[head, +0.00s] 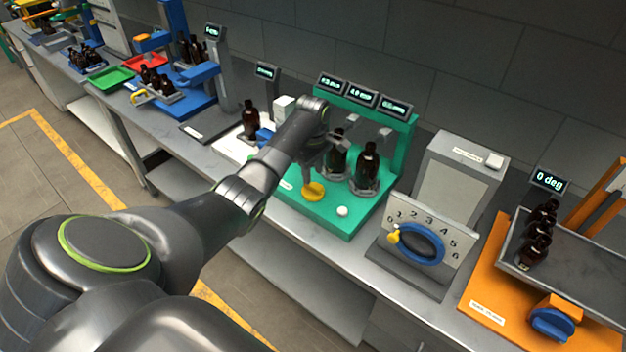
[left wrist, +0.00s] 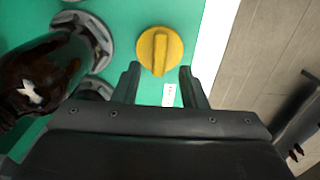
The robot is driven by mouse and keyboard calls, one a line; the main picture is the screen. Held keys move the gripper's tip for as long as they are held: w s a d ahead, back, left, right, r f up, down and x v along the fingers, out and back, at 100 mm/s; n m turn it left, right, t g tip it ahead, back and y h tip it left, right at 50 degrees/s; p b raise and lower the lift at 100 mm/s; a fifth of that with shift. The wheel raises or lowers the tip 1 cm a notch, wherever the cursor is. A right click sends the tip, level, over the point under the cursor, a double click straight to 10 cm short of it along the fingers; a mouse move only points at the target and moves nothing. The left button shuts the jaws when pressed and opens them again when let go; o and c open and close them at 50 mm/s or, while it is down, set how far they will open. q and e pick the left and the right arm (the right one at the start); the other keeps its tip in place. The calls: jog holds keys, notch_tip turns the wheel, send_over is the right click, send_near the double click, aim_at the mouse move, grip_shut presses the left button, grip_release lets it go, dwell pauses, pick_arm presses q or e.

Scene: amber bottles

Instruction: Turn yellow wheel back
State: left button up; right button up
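The yellow wheel (head: 313,191) is a round knob with a raised bar across it, on the front of the green station (head: 345,222). It shows whole in the left wrist view (left wrist: 159,50), its bar pointing roughly up and down the picture. My left gripper (head: 312,168) hangs just above the wheel. In the left wrist view its fingers (left wrist: 158,82) are apart and empty, with the wheel ahead of the gap and not between them. My right gripper does not show clearly in either view.
Amber bottles (head: 367,167) stand in grey holders on the green station, close to my left gripper; one is near in the left wrist view (left wrist: 38,75). A white button (head: 342,211) is right of the wheel. A blue dial (head: 417,244) stands further right.

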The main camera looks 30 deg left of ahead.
aim_at(313, 185)
pick_arm(q)
jog(key=shift+f, duration=2.35)
grip_shut()
